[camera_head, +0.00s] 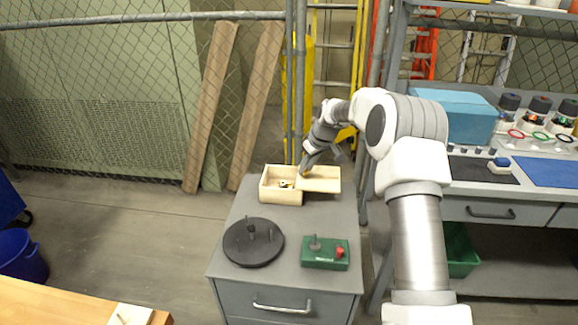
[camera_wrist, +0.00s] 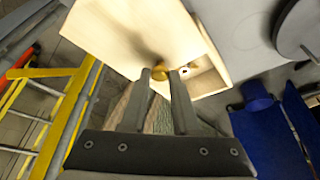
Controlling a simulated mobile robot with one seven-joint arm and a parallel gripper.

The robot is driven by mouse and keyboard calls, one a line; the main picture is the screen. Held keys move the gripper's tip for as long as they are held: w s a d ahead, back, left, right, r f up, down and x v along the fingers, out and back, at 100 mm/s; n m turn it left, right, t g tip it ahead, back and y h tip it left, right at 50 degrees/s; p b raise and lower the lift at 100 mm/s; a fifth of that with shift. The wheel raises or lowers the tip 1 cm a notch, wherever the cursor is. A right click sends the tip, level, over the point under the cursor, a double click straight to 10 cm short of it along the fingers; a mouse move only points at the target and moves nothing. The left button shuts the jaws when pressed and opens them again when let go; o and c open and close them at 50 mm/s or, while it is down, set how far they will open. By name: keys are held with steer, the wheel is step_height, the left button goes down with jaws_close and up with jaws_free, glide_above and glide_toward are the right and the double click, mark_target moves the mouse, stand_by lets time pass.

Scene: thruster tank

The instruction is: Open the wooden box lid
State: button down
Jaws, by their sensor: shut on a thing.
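The pale wooden box (camera_head: 281,196) stands at the back of the grey cabinet top. Its left part is open, and a small item (camera_head: 284,184) shows inside. The flat wooden lid (camera_head: 320,180) covers the right part and reaches out past the box to the right. My gripper (camera_head: 304,172) is at the lid's left edge. In the wrist view, the fingers (camera_wrist: 160,80) are shut on a small brass-coloured knob (camera_wrist: 159,72) on the lid (camera_wrist: 125,40). The box's open part (camera_wrist: 205,68) shows right of the fingers.
A round black plate with pegs (camera_head: 254,243) and a green box with a red button (camera_head: 325,253) stand in front on the cabinet top (camera_head: 290,223). A workbench with a blue case (camera_head: 460,115) is at the right. A chain-link fence is behind.

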steer(key=shift+d, duration=0.25)
steer(key=c, duration=0.7)
jaws_free()
steer(key=shift+o, duration=0.2)
steer(key=p+v, duration=0.2)
steer(key=v, duration=1.5)
steer(key=shift+s+r, duration=0.2)
steer(key=shift+s, duration=0.05)
steer(key=shift+d, duration=0.1)
